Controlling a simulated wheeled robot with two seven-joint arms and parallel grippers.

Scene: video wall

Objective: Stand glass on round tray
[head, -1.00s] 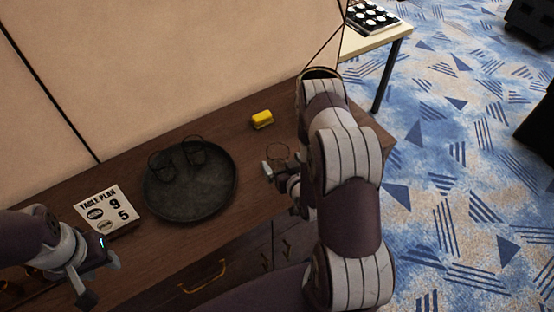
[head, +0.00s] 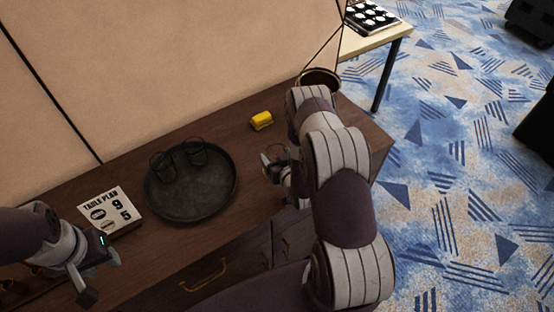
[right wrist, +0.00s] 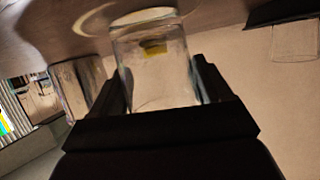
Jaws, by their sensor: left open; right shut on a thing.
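A clear glass (head: 278,152) is held in my right gripper (head: 270,166), to the right of the round tray. In the right wrist view the glass (right wrist: 152,65) sits between the two fingers of my right gripper (right wrist: 160,88) and looks upright; that picture is upside down. I cannot tell whether its base touches the cabinet top. The dark round tray (head: 190,205) lies on the cabinet top, with two other glasses (head: 195,152) (head: 162,166) standing on its back part. My left gripper (head: 100,275) is open and empty at the lower left, in front of the sign.
A yellow object (head: 261,121) lies behind the held glass. A bucket-like container (head: 320,79) stands at the back right, partly behind my right arm. The wooden top (head: 238,140) is clear between tray and held glass.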

